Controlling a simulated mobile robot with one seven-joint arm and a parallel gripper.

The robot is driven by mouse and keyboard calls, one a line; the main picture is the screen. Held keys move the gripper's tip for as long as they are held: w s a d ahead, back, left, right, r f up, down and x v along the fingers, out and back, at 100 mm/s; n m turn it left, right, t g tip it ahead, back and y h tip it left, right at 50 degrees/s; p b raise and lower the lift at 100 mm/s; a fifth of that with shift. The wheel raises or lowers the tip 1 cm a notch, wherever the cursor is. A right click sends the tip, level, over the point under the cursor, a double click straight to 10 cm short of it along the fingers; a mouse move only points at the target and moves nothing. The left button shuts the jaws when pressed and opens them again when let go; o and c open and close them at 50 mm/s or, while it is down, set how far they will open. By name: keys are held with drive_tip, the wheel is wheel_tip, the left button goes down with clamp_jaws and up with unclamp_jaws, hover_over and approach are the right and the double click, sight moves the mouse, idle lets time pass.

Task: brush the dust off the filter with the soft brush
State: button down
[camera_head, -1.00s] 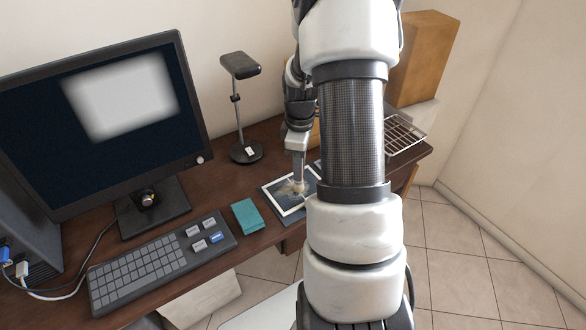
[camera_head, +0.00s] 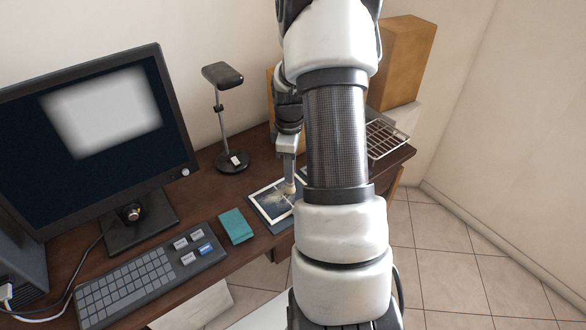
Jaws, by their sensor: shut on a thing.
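The filter (camera_head: 266,208) is a flat dark panel in a white frame, lying on a dark mat on the desk. A pale dusty smear shows on its face. My gripper (camera_head: 287,158) points down over the filter's right part. It is shut on the soft brush (camera_head: 289,186), whose pale tip is at or just above the filter's surface; I cannot tell if it touches. My arm hides what lies just right of the filter and part of the brush is covered by the gripper.
A monitor (camera_head: 178,150) and a small lamp (camera_head: 231,160) stand behind. A wire rack (camera_head: 388,140) and a cardboard box (camera_head: 405,65) are at the back right.

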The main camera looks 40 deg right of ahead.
drive_tip(key=shift+s+a+f, duration=0.1)
drive_tip(key=shift+s+a, duration=0.05)
drive_tip(key=shift+a, duration=4.7)
drive_tip(key=shift+w, duration=0.35)
drive_tip(key=shift+w+d+p, duration=0.2)
drive_tip(key=shift+d+p, duration=0.5)
drive_tip(key=shift+d, duration=4.6)
wheel_tip(320, 180, up, 7)
drive_tip(key=p, duration=0.5)
